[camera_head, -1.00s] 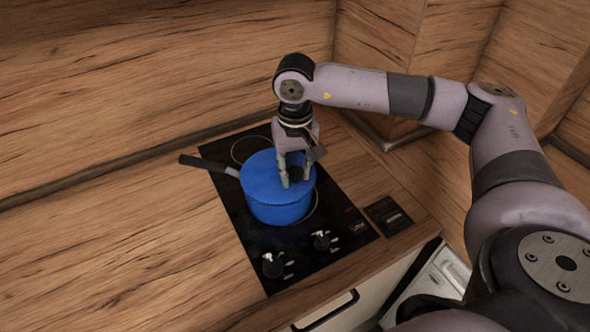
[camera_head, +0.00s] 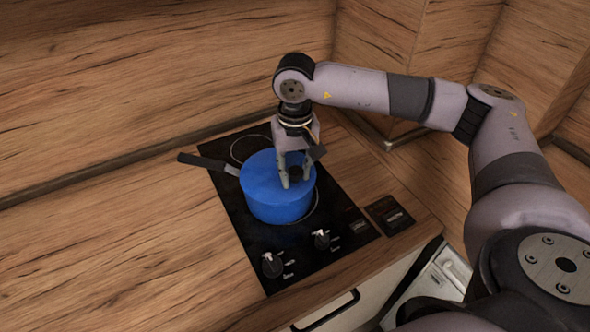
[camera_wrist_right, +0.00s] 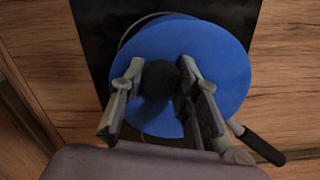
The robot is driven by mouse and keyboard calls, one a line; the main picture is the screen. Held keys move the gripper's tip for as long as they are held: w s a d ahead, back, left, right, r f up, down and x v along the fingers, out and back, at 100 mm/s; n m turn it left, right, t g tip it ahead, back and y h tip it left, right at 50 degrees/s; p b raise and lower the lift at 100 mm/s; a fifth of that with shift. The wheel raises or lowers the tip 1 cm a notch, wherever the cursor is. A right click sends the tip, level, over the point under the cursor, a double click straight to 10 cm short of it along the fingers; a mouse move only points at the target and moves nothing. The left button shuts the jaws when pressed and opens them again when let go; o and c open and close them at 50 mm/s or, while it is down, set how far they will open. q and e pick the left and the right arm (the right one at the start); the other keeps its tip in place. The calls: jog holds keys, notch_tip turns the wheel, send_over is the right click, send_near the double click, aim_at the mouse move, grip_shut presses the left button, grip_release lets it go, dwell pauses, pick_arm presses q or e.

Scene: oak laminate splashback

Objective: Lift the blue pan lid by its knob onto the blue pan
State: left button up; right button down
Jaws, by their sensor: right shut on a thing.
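The blue pan (camera_head: 279,208) stands on the black hob, its dark handle (camera_head: 203,163) pointing left. The blue pan lid (camera_head: 262,172) is on top of the pan and looks level, seated on the rim as far as I can see. My right gripper (camera_head: 295,182) reaches down from above and is shut on the lid's black knob. In the right wrist view, the two fingers (camera_wrist_right: 160,85) lie on either side of the round black knob (camera_wrist_right: 160,78), with the blue lid (camera_wrist_right: 222,62) around it. My left gripper is not in view.
The black hob (camera_head: 260,258) has two control knobs (camera_head: 272,265) at its front. A small dark panel (camera_head: 388,214) lies to its right. The wooden worktop (camera_head: 120,250) is clear on the left. A wooden splashback (camera_head: 160,70) rises behind.

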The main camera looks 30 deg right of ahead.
jog(key=shift+f+b, duration=0.2)
jog(key=shift+b, duration=0.25)
dwell(0.4)
jog(key=c, duration=1.1)
grip_release()
jog(key=shift+r+p, duration=2.05)
jog(key=shift+r, duration=2)
jog(key=shift+s+f, duration=0.1)
